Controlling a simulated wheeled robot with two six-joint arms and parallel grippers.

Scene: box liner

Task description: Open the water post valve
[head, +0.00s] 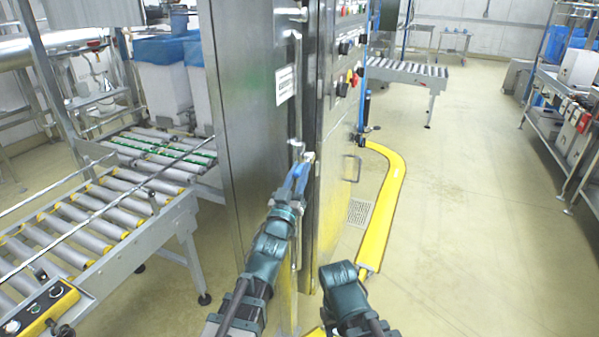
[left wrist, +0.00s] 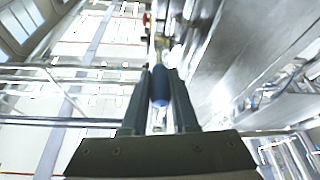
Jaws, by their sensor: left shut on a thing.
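My left gripper (head: 305,164) is up against the steel cabinet, at a thin vertical pipe by its corner. In the left wrist view, the gripper (left wrist: 160,74) is shut on a blue handle (left wrist: 159,88), which lies between the two fingers. A small brassy fitting (left wrist: 162,46), likely the valve body, shows just beyond the handle. In the head view my fingers and wrist mostly hide the handle, and the valve's exact angle cannot be told. My right arm shows at the bottom centre, but its gripper is not visible.
The steel cabinet (head: 245,120) stands close in front, with knobs and buttons on its right face. A roller conveyor (head: 110,200) is at the left. A yellow floor guard (head: 385,205) curves at the right. The floor further right is open up to shelving (head: 560,110).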

